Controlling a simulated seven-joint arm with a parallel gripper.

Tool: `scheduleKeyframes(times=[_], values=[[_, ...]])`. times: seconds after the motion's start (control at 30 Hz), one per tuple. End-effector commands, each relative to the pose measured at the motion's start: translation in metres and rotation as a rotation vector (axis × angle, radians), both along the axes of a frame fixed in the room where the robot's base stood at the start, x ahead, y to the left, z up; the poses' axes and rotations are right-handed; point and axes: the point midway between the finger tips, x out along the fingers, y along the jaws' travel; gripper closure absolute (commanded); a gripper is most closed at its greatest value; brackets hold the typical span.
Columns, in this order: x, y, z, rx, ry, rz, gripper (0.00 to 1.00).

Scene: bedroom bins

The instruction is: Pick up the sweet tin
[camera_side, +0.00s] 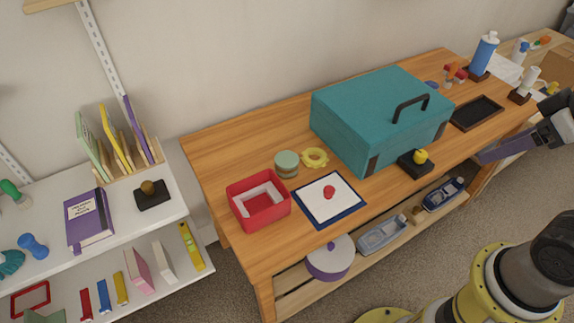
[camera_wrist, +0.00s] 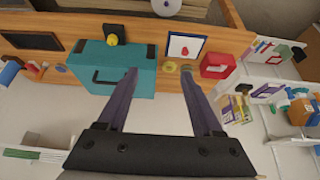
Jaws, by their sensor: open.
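A small round tin with a pale green top (camera_side: 287,163) stands on the wooden table, between the red box and the yellow ring; it best fits the sweet tin. In the wrist view the round tin (camera_wrist: 186,67) is small, close to the tip of my right-hand finger in the picture, and partly hard to make out. My gripper (camera_wrist: 159,72) is open and empty, with its two purple fingers apart. In the side view my gripper (camera_side: 492,153) is at the far right, beyond the teal box and well away from the tin.
A large teal box (camera_side: 362,112) with a black handle stands mid-table. A red open box (camera_side: 258,200), a yellow ring (camera_side: 314,158) and a blue-edged board (camera_side: 329,199) surround the tin. A round white-and-purple container (camera_side: 330,257) sits on the lower shelf. A black tray (camera_side: 477,112) lies right.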

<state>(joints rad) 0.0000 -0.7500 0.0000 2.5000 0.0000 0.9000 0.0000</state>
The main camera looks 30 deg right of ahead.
Motion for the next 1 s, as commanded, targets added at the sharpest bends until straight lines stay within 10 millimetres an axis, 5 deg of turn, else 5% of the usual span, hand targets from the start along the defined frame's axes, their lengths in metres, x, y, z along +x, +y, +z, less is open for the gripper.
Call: scheduleKeyframes(times=[0.4, 0.6, 1.0], values=[[0.0000, 0.0000, 0.0000, 0.000, 0.000, 0.000, 0.33], [0.0000, 0.0000, 0.0000, 0.000, 0.000, 0.000, 0.00], [-0.0015, 0.0000, -0.0007, 0.064, 0.008, -0.119, 0.00]])
